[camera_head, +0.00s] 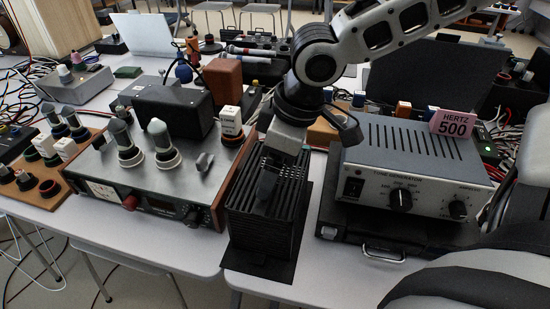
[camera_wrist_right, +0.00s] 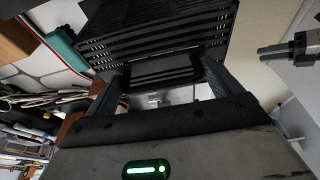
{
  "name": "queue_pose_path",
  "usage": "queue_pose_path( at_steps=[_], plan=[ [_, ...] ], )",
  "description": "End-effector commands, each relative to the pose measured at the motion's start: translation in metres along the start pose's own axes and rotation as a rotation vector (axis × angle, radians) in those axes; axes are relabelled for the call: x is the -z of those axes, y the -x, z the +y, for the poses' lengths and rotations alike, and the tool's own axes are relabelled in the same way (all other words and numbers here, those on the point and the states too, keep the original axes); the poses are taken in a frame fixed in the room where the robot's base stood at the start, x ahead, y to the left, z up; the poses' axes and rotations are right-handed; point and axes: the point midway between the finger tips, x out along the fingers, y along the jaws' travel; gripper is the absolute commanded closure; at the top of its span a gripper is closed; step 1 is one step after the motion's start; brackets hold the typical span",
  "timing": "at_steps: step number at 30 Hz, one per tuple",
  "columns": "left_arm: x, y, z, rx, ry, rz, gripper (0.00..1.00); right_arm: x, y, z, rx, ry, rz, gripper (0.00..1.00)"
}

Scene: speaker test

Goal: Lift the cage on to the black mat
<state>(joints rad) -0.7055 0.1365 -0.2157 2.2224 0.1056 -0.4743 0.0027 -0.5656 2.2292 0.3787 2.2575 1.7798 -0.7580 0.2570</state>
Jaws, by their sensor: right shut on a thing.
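The black slatted cage (camera_head: 258,222) is upright in the middle of the head view, between two grey devices. The black mat (camera_head: 262,268) shows in front of the cage and along its right side. The cage is over the mat; I cannot tell whether its base touches it. My right gripper (camera_head: 275,172) reaches down from above and is shut on the top of the cage. In the right wrist view the cage (camera_wrist_right: 150,38) fills the top, with its dark handle part between the fingers of the right gripper (camera_wrist_right: 165,76). My left gripper is not in view.
A grey tone generator (camera_head: 415,165) on a black case (camera_head: 385,235) stands close to the right of the cage. A grey device with knobs (camera_head: 175,190) stands close to the left. Cables and boxes crowd the back. Bare table (camera_head: 315,285) shows at the front.

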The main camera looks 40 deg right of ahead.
Motion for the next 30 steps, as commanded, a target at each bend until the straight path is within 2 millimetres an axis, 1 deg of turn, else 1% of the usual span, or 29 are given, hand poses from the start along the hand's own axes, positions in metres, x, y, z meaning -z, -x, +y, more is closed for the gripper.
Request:
queue_pose_path(
  at_steps=[17,18,26,30],
  plan=[
    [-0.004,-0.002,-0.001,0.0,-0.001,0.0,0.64,-0.002,-0.007,0.0,-0.001,0.001,0.001,0.56],
    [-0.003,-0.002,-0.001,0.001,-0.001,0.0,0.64,-0.001,-0.006,0.0,-0.001,0.001,0.002,0.0],
    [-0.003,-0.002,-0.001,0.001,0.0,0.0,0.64,-0.002,-0.006,0.0,0.0,0.0,0.0,0.0],
    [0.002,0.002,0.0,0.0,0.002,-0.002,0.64,0.0,0.01,0.001,-0.002,-0.001,0.005,0.0]
  ],
)
